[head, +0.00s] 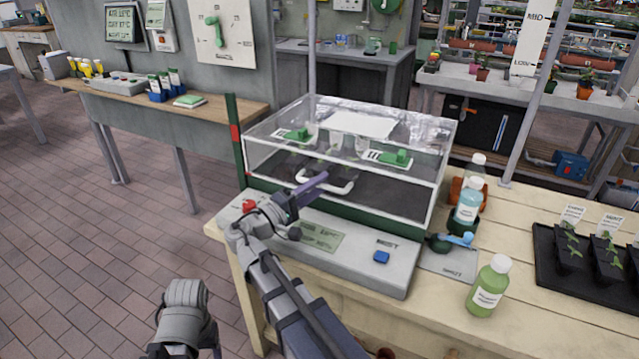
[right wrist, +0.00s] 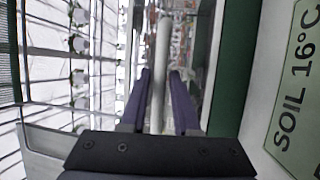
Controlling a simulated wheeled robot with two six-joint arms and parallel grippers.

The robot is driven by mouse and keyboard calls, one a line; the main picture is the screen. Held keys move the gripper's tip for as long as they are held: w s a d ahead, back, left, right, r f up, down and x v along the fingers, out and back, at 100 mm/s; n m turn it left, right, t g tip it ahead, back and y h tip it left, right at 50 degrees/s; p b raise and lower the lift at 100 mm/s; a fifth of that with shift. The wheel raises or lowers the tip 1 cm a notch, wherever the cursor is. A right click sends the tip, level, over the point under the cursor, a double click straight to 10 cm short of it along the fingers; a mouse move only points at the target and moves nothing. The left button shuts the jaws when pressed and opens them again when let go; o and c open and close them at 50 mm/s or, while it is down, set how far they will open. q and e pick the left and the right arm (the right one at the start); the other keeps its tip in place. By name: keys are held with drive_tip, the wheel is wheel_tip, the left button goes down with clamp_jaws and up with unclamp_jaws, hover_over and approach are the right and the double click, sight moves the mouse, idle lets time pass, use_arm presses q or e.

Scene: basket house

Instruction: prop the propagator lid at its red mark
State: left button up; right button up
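The propagator is a clear box-shaped lid (head: 435,165) on a dark green base, and the lid looks down. A white handle (head: 342,187) crosses the lid's front. A red mark (head: 235,133) is on a green post at the box's left edge. My right gripper (head: 318,186), with purple fingers, is at the handle. In the right wrist view, the handle bar (right wrist: 160,75) runs between the two fingers (right wrist: 159,78); small gaps seem to show beside it, so the fingers look open around it. My left gripper's fingers are not visible in the head view.
A grey control panel (head: 345,262) with a blue button lies in front of the propagator. Bottles (head: 489,287) and a black plant tray (head: 565,265) stand to the right on the wooden bench. Another bench (head: 215,110) is at the back left. The brick floor at left is clear.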

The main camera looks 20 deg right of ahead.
drive_tip(key=shift+d, duration=0.1)
drive_tip(key=shift+c, duration=0.4)
clamp_jaws()
idle(1.0)
